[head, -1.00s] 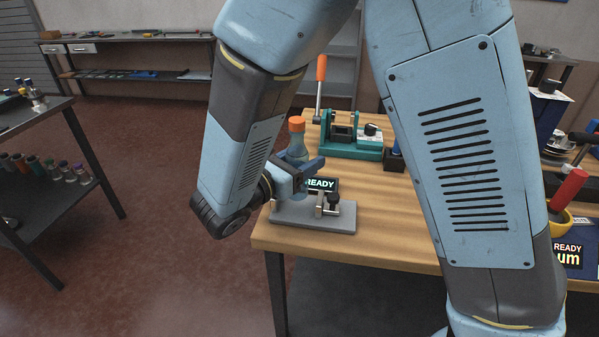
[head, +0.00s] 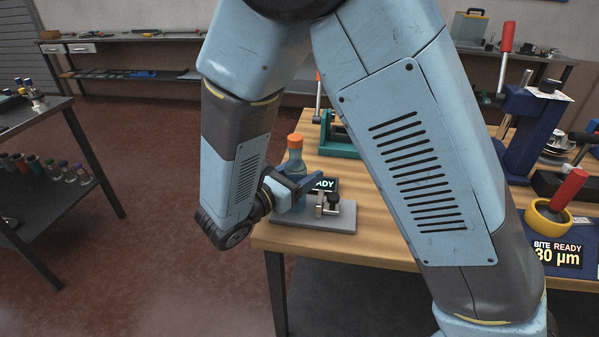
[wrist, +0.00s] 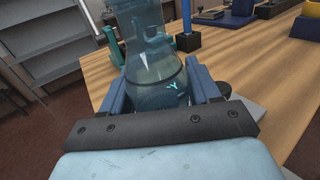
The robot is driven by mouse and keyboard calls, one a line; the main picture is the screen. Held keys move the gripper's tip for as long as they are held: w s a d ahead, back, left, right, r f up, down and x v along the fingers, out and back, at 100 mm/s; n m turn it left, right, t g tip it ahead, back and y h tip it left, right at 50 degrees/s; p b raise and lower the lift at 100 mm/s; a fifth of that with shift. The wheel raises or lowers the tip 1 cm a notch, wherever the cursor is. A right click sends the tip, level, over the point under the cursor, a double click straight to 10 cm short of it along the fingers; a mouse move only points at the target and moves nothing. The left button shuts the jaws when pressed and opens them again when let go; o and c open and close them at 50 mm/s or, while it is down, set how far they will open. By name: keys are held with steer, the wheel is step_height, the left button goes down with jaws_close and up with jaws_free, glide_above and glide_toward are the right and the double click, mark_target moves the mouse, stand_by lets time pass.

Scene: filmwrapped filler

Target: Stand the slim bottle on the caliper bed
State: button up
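The slim bottle, clear blue with an orange cap (head: 295,141), is upright at the left part of the caliper bed. My gripper (head: 303,186) is shut on the bottle's body from the side. In the wrist view the bottle (wrist: 152,55) sits between the two fingers (wrist: 160,90). The caliper bed (head: 315,219) is a flat grey plate at the table's near left corner. Its dark display is partly hidden behind my gripper. The bottle's base is low over the bed; I cannot tell whether it touches.
A small clamp post with a black knob (head: 335,199) stands on the bed right of my gripper. A green lever fixture (head: 340,140) is behind, partly hidden by my arm. A yellow bowl (head: 546,219) and blue press (head: 530,130) are at right. Open wood (wrist: 240,75) lies beyond.

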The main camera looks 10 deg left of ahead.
steer(key=o, duration=0.3)
steer(key=shift+o, duration=0.2)
steer(key=shift+r, duration=0.15)
steer(key=v, duration=1.2)
